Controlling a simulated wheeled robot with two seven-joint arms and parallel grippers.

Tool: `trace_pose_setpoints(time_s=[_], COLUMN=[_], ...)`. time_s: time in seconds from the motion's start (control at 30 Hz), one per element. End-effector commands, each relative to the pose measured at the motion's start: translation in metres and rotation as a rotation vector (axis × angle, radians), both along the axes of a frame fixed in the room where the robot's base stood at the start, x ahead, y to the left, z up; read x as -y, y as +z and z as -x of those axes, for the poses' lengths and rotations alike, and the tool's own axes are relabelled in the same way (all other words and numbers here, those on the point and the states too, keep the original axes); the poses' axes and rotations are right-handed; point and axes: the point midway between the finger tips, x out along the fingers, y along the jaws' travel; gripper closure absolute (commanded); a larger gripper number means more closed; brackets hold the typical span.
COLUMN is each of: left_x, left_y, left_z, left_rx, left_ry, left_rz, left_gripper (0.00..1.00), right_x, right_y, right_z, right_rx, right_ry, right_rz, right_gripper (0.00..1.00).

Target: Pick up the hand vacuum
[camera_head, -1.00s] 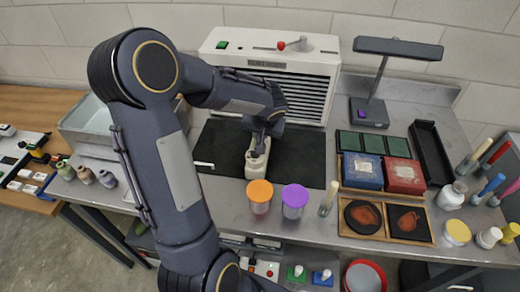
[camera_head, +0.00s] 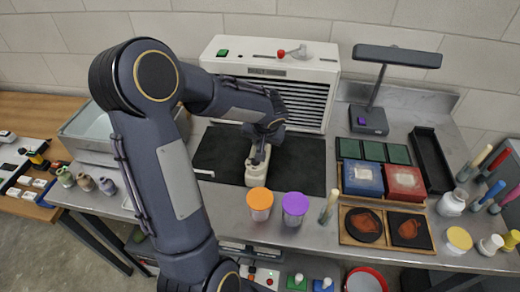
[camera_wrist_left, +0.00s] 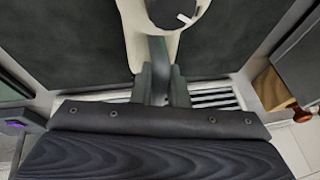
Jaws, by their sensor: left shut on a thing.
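The hand vacuum (camera_head: 258,175) is a cream-coloured body on the black mat in front of the white slatted box. In the left wrist view its cream body (camera_wrist_left: 136,38) shows at the top, with a dark round part and a small white mark. My left gripper (camera_head: 261,152) reaches it from above and behind, and is shut on it. In the left wrist view the fingers (camera_wrist_left: 160,84) close around a narrow grey part of it. I cannot tell whether the vacuum is clear of the mat. My right gripper is not in view.
Jars with an orange lid (camera_head: 260,199) and a purple lid (camera_head: 295,204) stand just in front of the mat. The white slatted box (camera_head: 268,62) stands behind it. A dark lamp (camera_head: 370,115) and framed trays (camera_head: 388,227) are at the right. Bare mat (camera_head: 305,165) lies right of the vacuum.

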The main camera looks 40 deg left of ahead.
Motion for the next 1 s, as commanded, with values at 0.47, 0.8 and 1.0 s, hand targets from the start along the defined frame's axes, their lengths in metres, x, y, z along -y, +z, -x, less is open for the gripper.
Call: trace_pose_setpoints(time_s=[0.47,0.8,1.0], left_x=[0.01,0.051,0.073], left_y=[0.049,0.101,0.117], left_z=[0.01,0.059,0.085], left_rx=[0.009,0.007,0.006], left_ry=[-0.001,-0.003,-0.003], left_rz=[-0.002,-0.001,-0.001], left_gripper=[1.0,1.0,1.0], right_x=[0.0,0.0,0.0], right_y=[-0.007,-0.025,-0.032], right_z=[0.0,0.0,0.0], right_rx=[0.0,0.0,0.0], right_ry=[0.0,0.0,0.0], right_rz=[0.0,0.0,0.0], right_gripper=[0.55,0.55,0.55])
